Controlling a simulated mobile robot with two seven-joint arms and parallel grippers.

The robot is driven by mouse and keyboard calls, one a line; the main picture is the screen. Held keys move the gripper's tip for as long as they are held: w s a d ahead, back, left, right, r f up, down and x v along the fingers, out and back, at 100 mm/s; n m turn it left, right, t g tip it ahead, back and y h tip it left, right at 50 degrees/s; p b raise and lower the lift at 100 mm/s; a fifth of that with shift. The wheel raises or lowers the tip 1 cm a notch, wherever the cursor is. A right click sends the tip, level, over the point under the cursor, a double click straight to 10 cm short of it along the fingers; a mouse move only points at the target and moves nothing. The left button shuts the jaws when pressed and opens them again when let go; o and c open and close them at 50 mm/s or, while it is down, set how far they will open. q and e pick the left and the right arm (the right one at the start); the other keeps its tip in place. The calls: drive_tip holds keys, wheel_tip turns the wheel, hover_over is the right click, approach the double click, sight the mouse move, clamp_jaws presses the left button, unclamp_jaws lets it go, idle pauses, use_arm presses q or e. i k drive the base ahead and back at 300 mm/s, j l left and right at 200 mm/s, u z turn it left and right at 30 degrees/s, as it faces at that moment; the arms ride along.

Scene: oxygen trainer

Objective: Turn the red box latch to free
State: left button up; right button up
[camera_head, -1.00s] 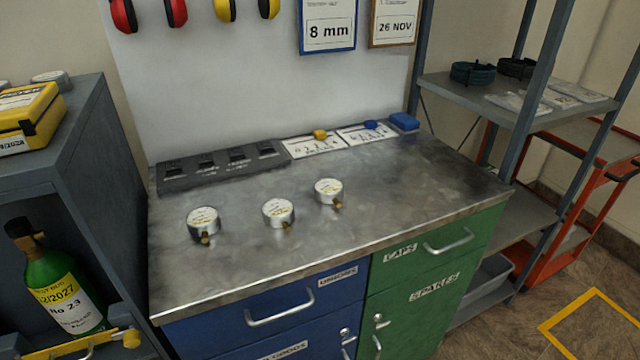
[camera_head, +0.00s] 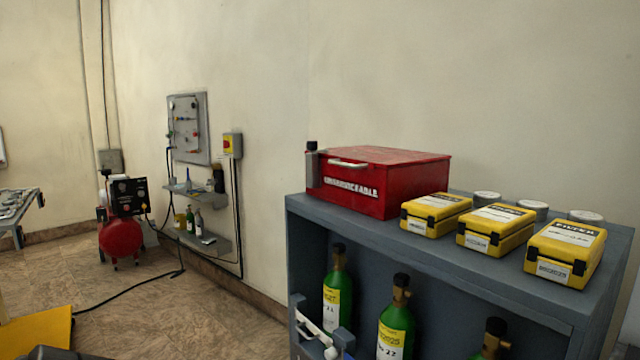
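The red box (camera_head: 380,182) sits on top of the grey cabinet (camera_head: 460,262), at its left end against the wall. It is closed, with a pale handle (camera_head: 348,163) on its lid edge and white lettering on its front. A small grey upright piece with a dark top (camera_head: 312,162) stands at the box's left front corner. I cannot tell whether it is the latch, or which way a latch is turned.
Several yellow cases (camera_head: 496,228) and round grey lids stand right of the box. Green cylinders (camera_head: 396,325) stand in the cabinet below. A red compressor (camera_head: 118,228) and wall panel (camera_head: 189,128) are at the left. Open floor lies left of the cabinet.

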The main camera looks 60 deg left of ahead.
sight(312, 147)
drive_tip(key=u, duration=1.4)
drive_tip(key=j+u, duration=0.15)
